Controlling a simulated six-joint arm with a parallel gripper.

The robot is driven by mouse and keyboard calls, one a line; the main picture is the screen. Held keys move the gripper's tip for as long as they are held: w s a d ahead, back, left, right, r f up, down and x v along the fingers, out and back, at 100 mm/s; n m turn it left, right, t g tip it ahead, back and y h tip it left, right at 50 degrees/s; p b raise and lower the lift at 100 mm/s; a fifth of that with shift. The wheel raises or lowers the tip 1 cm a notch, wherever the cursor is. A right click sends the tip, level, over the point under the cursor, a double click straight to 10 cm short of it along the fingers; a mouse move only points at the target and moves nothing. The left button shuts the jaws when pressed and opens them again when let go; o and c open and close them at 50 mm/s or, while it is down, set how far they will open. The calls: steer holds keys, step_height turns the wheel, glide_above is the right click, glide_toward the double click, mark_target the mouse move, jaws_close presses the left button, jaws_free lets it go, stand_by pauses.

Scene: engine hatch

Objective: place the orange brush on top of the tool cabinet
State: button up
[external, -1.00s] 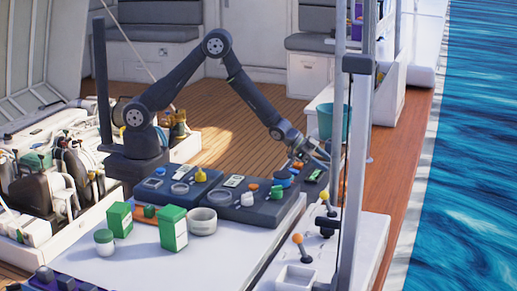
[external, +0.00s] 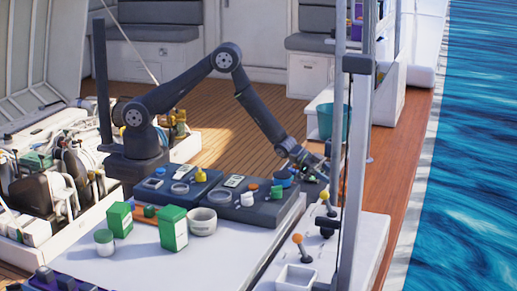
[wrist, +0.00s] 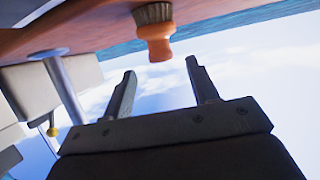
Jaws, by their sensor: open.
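The orange brush (wrist: 157,40) shows in the wrist view, with dark bristles against a brown surface and its orange handle pointing toward my gripper. My gripper (wrist: 160,66) is open, with one finger on each side of the line to the handle. The handle end lies just beyond the fingertips, and I see no contact. I cannot make out the brush there. I cannot tell for sure which thing is the tool cabinet.
Dark trays (external: 240,213) hold several small items. Green boxes (external: 173,228) and a grey bowl (external: 203,222) stand on the white table (external: 140,265). The pale post (external: 355,180) rises close to my gripper. A teal bucket (external: 326,122) stands behind it.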

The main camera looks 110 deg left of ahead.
mark_target(342, 183)
steer(key=shift+x, duration=3.2)
steer(key=c, duration=1.2)
steer(key=shift+o, duration=0.2)
steer(key=shift+r, duration=0.1)
